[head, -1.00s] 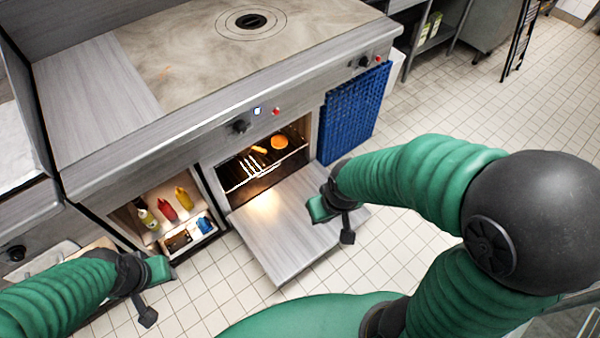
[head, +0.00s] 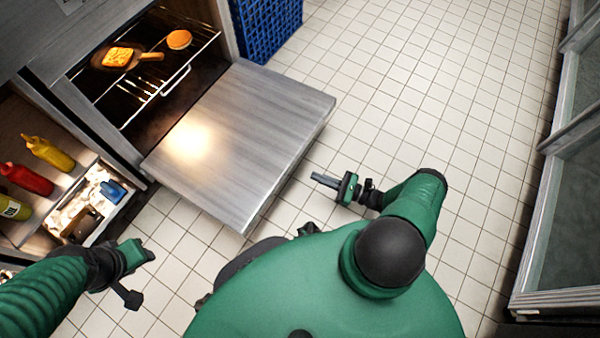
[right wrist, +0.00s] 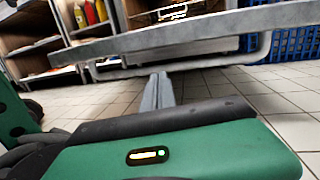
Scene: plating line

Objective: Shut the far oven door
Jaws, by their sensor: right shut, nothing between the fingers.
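The oven door (head: 245,130) is a grey metal panel, swung down and lying open about level in front of the lit oven. It also shows edge-on in the right wrist view (right wrist: 200,35), with a bar handle (right wrist: 215,62) under it. My right gripper (head: 316,177) is shut and empty, just right of the door's front edge and apart from it in the head view. In the right wrist view its fingers (right wrist: 159,78) point toward the handle, below the door's edge; contact is unclear. My left gripper (head: 138,258) is near the lower left; its fingers are hidden.
Inside the oven a pan with food (head: 118,57) and a bun (head: 179,39) sit on a wire rack (head: 180,75). Left is an open compartment with bottles (head: 48,153) and a tray (head: 112,206). A blue crate (head: 268,28) stands beyond the oven. Tiled floor right is clear.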

